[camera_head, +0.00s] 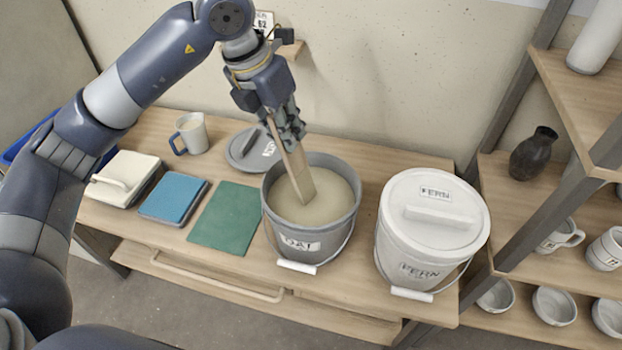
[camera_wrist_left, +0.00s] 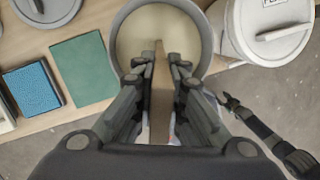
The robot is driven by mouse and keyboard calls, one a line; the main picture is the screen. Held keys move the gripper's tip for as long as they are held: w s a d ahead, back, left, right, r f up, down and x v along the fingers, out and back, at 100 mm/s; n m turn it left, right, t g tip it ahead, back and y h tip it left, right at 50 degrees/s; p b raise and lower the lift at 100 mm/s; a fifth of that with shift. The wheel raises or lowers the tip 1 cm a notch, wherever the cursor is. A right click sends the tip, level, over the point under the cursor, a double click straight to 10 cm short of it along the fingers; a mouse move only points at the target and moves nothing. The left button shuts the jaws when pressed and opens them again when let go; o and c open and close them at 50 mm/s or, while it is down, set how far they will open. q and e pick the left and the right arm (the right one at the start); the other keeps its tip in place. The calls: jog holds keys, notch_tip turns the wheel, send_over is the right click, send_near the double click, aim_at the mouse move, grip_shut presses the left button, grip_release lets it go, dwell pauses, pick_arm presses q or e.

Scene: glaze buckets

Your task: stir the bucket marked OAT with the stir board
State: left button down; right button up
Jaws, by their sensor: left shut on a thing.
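The grey bucket marked OAT (camera_head: 300,242) stands open on the bench, full of a cream-coloured glaze (camera_head: 322,205). My left gripper (camera_head: 286,130) is above the bucket, shut on the wooden stir board (camera_head: 295,170). The board is tilted, and its lower end meets the glaze inside the bucket; how deep it goes is hard to tell. In the left wrist view the stir board (camera_wrist_left: 160,105) sits between the fingers, over the bucket's opening. My right gripper (camera_wrist_left: 230,102) seems to show at the right of the left wrist view, its fingers unclear.
A grey lid (camera_head: 252,150) lies behind the bucket. The white, lidded FERN bucket (camera_head: 425,240) stands close on the right. A green mat (camera_head: 224,217), a blue pad (camera_head: 173,199), a white-topped box (camera_head: 125,178) and a mug (camera_head: 190,134) are left. Shelves with pottery stand far right.

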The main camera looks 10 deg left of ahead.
pick_arm(q)
jog(key=v, duration=0.1)
jog(key=p+v, duration=0.1)
jog(key=v, duration=0.1)
jog(key=shift+w+d+r+p, duration=0.1)
jog(key=shift+w+r+p, duration=0.05)
jog(key=shift+w+p, duration=0.15)
jog(key=p+v, duration=0.3)
jog(key=v, duration=0.2)
jog(key=shift+w+d, duration=0.15)
jog(key=shift+w, duration=0.05)
jog(key=p+v, duration=0.2)
jog(key=v, duration=0.2)
jog(key=shift+w+d, duration=0.1)
jog(key=shift+w, duration=0.1)
pick_arm(e)
notch_tip(320, 180, up, 7)
jog(key=shift+a+r, duration=0.15)
jog(key=shift+a, duration=0.15)
jog(key=shift+s, duration=0.1)
pick_arm(q)
jog(key=shift+r, duration=0.1)
pick_arm(e)
jog(key=shift+a, duration=0.15)
